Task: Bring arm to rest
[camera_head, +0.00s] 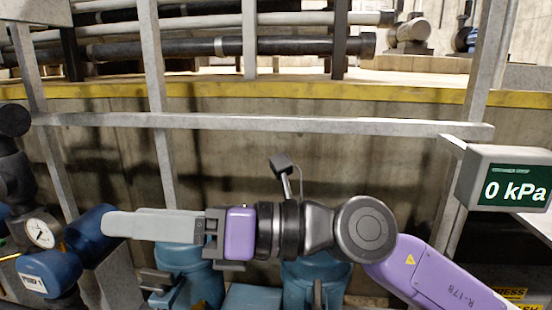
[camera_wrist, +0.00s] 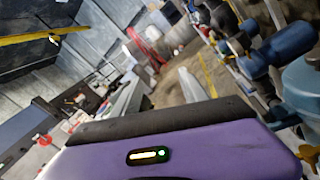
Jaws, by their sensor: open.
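My arm stretches across the lower part of the head view, with its purple links coming in from the lower right. My gripper (camera_head: 108,222) points left, its long grey fingers seen nearly side-on. The fingertips show close to or overlapping a dark blue pipe fitting (camera_head: 88,230); I cannot tell whether they touch. In the wrist view my gripper (camera_wrist: 158,86) shows two grey fingers standing apart beyond the purple housing. Nothing is seen between them, so it is open and empty.
A pressure display (camera_head: 514,190) reading 0 kPa is at the right. A round gauge (camera_head: 41,233) is at the left. Teal pump parts (camera_head: 315,275) stand below my arm. A grey railing (camera_head: 270,124) runs behind it, before a concrete wall with a yellow edge (camera_head: 270,92).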

